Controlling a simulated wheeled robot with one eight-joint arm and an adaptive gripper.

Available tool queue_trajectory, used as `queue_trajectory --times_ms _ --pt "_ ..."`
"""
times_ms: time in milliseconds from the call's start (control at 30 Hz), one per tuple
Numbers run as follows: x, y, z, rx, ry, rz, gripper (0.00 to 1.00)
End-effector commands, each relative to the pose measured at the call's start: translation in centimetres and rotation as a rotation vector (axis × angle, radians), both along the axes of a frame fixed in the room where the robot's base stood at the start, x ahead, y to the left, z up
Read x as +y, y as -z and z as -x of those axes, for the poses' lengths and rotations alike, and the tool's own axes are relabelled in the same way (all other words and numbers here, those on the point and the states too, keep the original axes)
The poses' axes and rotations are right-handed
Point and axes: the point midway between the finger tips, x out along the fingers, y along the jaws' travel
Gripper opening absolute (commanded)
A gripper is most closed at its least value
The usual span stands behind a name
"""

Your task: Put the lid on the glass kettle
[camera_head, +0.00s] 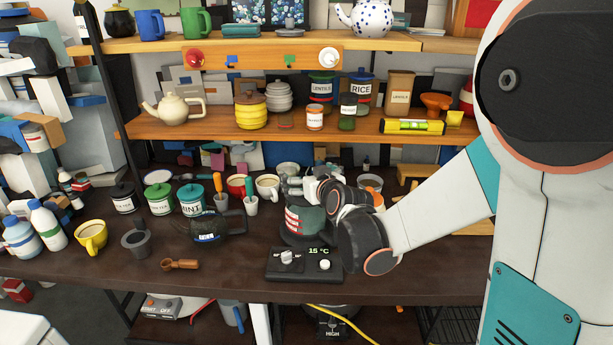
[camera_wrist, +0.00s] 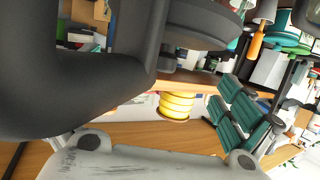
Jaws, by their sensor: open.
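A grey-teal vessel, seemingly the glass kettle (camera_head: 303,222), stands upright behind a black control base (camera_head: 303,264) with a "15 °C" display in the head view. Red-and-white bars show on its side. My gripper (camera_head: 307,188) is open, just above and right of its top. My gripper hides part of the rim, and I cannot tell whether they touch. In the wrist view, a dark grey disc-like part (camera_wrist: 195,22) fills the top; I cannot tell whether it is the lid or the kettle. I cannot make out the lid for certain.
A shelf (camera_head: 290,124) with jars hangs behind. A yellow pot shows in the wrist view (camera_wrist: 175,106). The front bench edge is mostly clear.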

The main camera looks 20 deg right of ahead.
Motion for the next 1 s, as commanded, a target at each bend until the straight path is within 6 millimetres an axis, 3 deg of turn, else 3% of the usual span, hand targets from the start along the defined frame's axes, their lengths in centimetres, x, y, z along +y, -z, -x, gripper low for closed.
queue_trajectory --times_ms 600,1000 --pt "-0.7 -2.6 8.8 0.0 0.0 -0.001 1.0" --pt "-0.9 -3.4 11.2 0.0 0.0 0.0 1.0"
